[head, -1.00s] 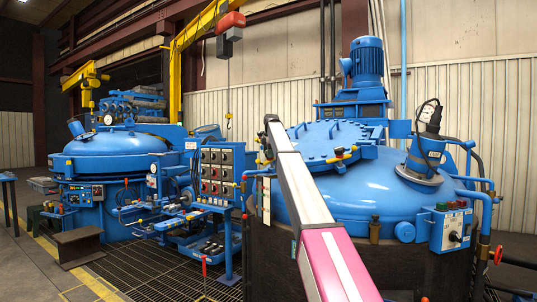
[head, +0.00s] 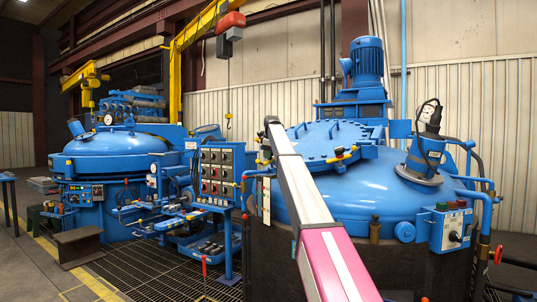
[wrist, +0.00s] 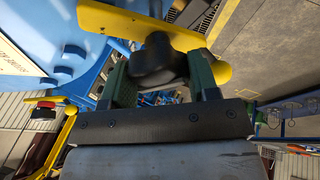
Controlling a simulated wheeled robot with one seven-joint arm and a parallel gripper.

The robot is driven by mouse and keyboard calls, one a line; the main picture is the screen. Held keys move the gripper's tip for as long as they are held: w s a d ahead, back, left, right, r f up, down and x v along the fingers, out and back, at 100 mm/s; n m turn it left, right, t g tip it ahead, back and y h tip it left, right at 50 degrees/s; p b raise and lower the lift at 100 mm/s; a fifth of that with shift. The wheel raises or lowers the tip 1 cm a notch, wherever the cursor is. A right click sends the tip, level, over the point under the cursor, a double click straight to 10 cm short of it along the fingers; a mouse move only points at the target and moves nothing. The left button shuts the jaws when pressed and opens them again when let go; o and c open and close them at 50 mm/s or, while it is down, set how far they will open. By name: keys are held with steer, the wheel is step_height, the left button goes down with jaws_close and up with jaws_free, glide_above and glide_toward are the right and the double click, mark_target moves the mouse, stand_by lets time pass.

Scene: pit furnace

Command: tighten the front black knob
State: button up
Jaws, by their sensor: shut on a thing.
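A black knob (wrist: 165,60) with rounded lobes shows at the top middle of the wrist view. It sits against a yellow bar (wrist: 115,22) that slants across the top of that view. My gripper (wrist: 161,78) has a green finger on each side of the knob and is shut on it. The lower part of the knob between the fingers is partly in shadow. In the head view my own arm reaches toward the left side of the near blue furnace (head: 370,185); the gripper and the held knob cannot be made out there.
A control panel with rows of knobs (head: 217,172) stands left of my arm. A second blue furnace (head: 115,150) is farther left. A small switch box (head: 452,228) is on the near furnace's right. Blue machine surface (wrist: 40,30) lies close by at the wrist view's upper left.

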steer(key=m+t+h, duration=0.1)
steer(key=m, duration=0.4)
steer(key=shift+m, duration=0.3)
steer(key=m+t+h, duration=0.1)
steer(key=m, duration=0.3)
steer(key=shift+m, duration=0.4)
steer(key=o, duration=0.9)
steer(key=v, duration=1)
steer(key=shift+s+a+r, duration=0.2)
steer(key=shift+s+r, duration=0.05)
steer(key=shift+s, duration=0.1)
